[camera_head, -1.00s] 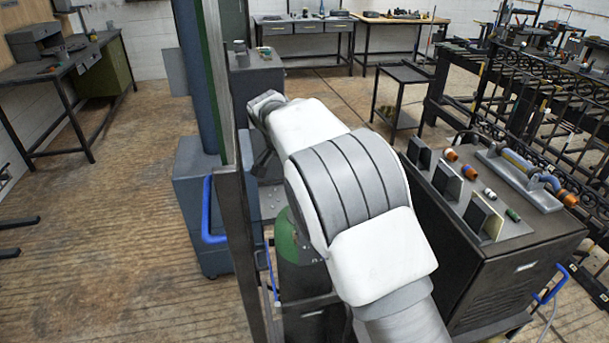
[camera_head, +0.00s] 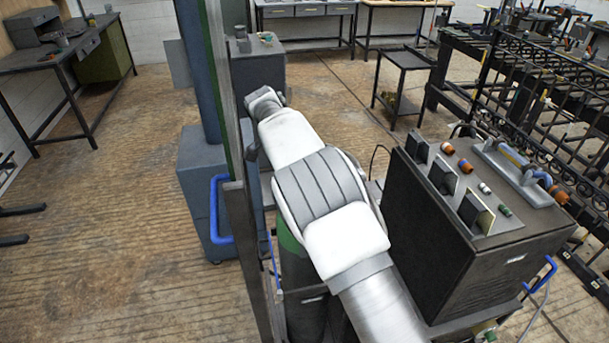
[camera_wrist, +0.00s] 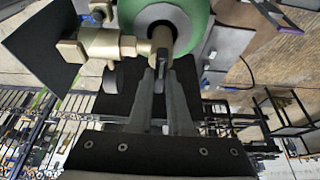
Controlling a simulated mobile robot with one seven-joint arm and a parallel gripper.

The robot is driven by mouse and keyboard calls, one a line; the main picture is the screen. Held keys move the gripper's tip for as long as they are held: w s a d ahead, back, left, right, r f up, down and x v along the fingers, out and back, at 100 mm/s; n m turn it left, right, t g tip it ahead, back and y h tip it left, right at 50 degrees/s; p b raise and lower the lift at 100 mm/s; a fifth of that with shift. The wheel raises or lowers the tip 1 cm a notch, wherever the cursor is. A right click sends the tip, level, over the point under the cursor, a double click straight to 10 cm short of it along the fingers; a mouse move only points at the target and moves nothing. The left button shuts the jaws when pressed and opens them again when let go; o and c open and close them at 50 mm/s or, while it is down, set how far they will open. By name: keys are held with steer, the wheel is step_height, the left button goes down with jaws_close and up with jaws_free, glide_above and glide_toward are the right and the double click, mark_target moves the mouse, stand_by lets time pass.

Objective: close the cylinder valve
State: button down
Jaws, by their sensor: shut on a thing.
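The gas cylinder shows its green shoulder in the wrist view (camera_wrist: 203,22), with a dark round opening or collar at its middle. It also shows in the head view (camera_head: 291,262), upright and partly behind my arm. The brass cylinder valve (camera_wrist: 100,46) stands out at the upper left of the wrist view, with its stem reaching towards the fingers. My gripper (camera_wrist: 161,68) is at the valve's stem end, its two fingers close together and shut on a small part of the valve. The fingers hide most of what they hold. The valve is hidden in the head view.
A dark welding machine (camera_head: 440,235) with fittings on top stands close on the right of my arm. A dark upright post (camera_head: 235,190) and a blue cabinet (camera_head: 205,185) stand close on the left. Open floor (camera_head: 100,240) lies further left.

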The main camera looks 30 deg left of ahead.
steer(key=c, duration=0.8)
jaws_free()
steer(key=shift+c, duration=0.2)
steer(key=r, duration=0.3)
steer(key=r+b, duration=0.1)
steer(key=shift+d+r, duration=0.2)
steer(key=shift+d, duration=0.1)
steer(key=w+d+r+b, duration=0.2)
steer(key=d+r, duration=0.4)
steer(key=d, duration=0.5)
steer(key=shift+r, duration=0.3)
